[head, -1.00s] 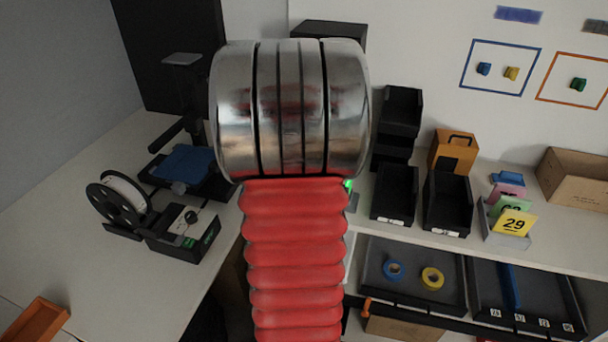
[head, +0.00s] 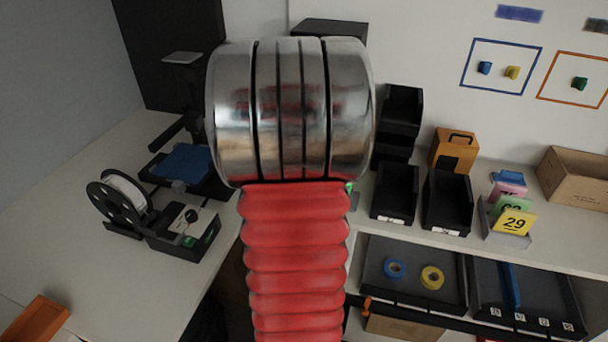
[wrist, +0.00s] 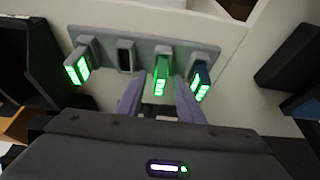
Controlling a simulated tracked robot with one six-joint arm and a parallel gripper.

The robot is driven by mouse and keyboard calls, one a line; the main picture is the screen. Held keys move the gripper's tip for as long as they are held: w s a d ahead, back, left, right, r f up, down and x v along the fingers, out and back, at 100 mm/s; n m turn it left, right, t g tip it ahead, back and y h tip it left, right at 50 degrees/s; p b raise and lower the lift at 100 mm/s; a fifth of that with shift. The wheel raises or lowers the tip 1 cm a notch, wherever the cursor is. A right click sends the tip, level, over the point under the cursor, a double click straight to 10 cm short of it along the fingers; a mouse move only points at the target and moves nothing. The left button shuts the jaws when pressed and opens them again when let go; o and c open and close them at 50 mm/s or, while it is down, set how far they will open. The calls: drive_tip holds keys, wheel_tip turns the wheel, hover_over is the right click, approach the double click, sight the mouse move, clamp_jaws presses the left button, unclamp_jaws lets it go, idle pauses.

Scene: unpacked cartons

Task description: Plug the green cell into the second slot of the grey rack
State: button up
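The grey rack (wrist: 143,47) shows across the top of the wrist view, with a row of slots. The second slot from the left (wrist: 125,57) looks dark and empty. The green cell (wrist: 161,75), with lit green marks, is at the third position from the left and looks seated there. A grey cell (wrist: 78,66) is at the far left position and a dark blue cell (wrist: 202,76) at the far right. My gripper (wrist: 160,82) has its two purple fingers either side of the green cell, with gaps showing; it looks open. In the head view my arm hides the gripper and most of the rack.
Black bins (head: 395,191) stand on the shelf right of my arm, with an orange box (head: 454,152) behind. Number cards (head: 512,221) stand further right. A spool device (head: 121,203) is on the left bench. A dark bin (wrist: 30,60) borders the rack in the wrist view.

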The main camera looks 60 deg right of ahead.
drive_tip(key=w+v, duration=0.1)
drive_tip(key=v, duration=1.1)
drive_tip(key=shift+s+r, duration=0.35)
drive_tip(key=shift+s, duration=0.15)
drive_tip(key=w+a+r+n+t+y, duration=0.15)
drive_tip(key=w+a+n, duration=0.3)
drive_tip(key=a, duration=0.65)
drive_tip(key=w+a+n+t, duration=0.25)
drive_tip(key=w+a, duration=0.25)
drive_tip(key=a, duration=0.7)
drive_tip(key=s+a+f+n+y, duration=0.1)
drive_tip(key=a+n, duration=0.3)
drive_tip(key=a, duration=0.6)
drive_tip(key=s+a+f+n+y, duration=0.1)
drive_tip(key=a+n, duration=0.4)
drive_tip(key=a, duration=0.6)
drive_tip(key=shift+s+a+t+y, duration=0.25)
drive_tip(key=shift+s+t+y, duration=0.25)
drive_tip(key=shift+s, duration=0.65)
